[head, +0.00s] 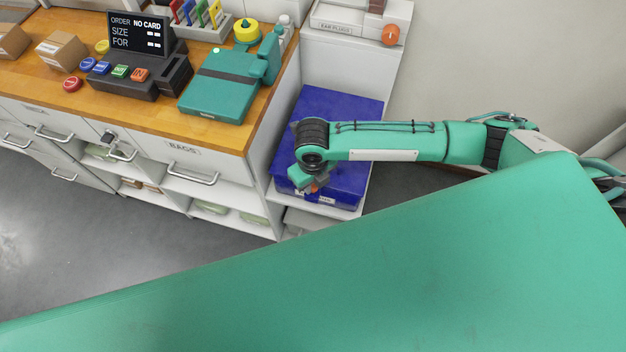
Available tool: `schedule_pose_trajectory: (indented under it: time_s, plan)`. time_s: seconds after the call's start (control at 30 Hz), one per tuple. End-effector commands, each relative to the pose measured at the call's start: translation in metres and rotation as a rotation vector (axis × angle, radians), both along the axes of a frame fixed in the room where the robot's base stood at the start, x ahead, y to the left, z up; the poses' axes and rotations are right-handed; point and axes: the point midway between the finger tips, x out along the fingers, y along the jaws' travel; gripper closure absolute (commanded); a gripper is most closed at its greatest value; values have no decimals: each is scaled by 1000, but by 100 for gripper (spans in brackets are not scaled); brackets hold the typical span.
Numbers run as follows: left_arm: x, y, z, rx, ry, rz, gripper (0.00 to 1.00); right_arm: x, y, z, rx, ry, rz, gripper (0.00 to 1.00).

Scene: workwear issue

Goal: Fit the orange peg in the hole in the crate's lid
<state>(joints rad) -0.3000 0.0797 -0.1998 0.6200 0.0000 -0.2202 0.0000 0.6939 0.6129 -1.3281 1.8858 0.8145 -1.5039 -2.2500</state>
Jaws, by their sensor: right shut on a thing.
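The blue crate with its flat lid (345,105) stands on a low white shelf, to the right of the wooden counter. My right arm reaches across it from the right. My right gripper (313,188) is over the crate's near left part, pointing down and mostly hidden by its own wrist. A small bit of the orange peg (314,186) shows at the jaws, which are shut on it. I cannot tell whether the peg touches the lid. The hole in the lid is not visible. My left gripper is not in view.
The wooden counter (225,135) at left holds a teal device (220,85), a dark order display (139,34) and several coloured buttons. A white unit with an ear plug box (345,18) stands behind the crate. A large green surface fills the foreground, hiding the floor there.

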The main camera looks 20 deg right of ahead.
Motion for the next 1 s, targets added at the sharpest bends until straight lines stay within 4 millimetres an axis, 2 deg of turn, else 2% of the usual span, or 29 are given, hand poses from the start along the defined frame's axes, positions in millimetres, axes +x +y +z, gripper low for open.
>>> schedule_pose_trajectory:
  time_s: [0.4, 0.87, 0.9, 1.0]
  plan:
    - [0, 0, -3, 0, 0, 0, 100, 0, 0, -9, 0, 1, 1, 99]
    - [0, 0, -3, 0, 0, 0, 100, 0, 0, -9, 0, 0, 0, 99]
    - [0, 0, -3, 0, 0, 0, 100, 0, 0, -9, 0, 0, 0, 76]
    - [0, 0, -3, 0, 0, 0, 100, 0, 0, -9, 0, 0, 0, 56]
